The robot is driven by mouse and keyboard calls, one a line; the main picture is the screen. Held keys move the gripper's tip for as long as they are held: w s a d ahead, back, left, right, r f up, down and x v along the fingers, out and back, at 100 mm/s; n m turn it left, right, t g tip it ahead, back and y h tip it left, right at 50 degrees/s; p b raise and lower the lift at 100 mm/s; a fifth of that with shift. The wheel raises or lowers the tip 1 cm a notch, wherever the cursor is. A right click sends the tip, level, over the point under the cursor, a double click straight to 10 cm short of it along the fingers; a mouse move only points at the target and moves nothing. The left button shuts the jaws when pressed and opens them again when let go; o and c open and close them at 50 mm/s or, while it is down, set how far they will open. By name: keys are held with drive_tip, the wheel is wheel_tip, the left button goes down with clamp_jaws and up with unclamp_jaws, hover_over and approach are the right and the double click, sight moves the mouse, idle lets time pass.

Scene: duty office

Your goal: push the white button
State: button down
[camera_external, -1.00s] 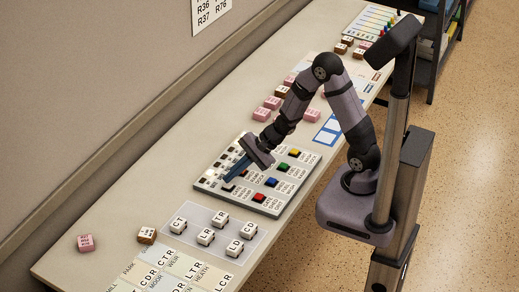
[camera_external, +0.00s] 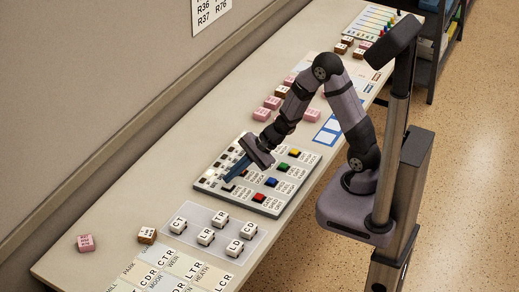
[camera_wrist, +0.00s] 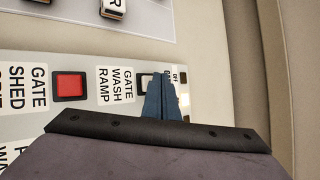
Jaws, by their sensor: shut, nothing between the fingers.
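The white button (camera_wrist: 145,81) shows in part in the wrist view, beside the "GATE WASH RAMP" label, with my blue fingers covering its right side. It sits on a grey button panel (camera_wrist: 82,58), which also lies on the desk in the external view (camera_external: 222,197). My gripper (camera_wrist: 158,76) is shut and empty, its fingertips over or beside the white button. Whether they touch it, I cannot tell. In the external view my gripper (camera_external: 228,179) points down at the panel's near left part, and its fingers hide the button there.
A red button (camera_wrist: 69,86) is left of the white one in the wrist view. Blue (camera_external: 270,182), green (camera_external: 283,167) and yellow (camera_external: 295,153) buttons stand on the panel. A mat with lettered blocks (camera_external: 205,237) lies in front. Pink blocks (camera_external: 262,114) lie behind.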

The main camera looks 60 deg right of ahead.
sight(232, 184)
drive_tip(key=shift+f+b, duration=0.45)
drive_tip(key=shift+b, duration=0.3)
drive_tip(key=shift+r, duration=0.15)
idle(0.5)
drive_tip(key=shift+r, duration=0.3)
drive_tip(key=shift+r+p, duration=0.1)
drive_tip(key=shift+p, duration=0.2)
wheel_tip(232, 184, up, 6)
drive_tip(key=p, duration=0.4)
idle(0.6)
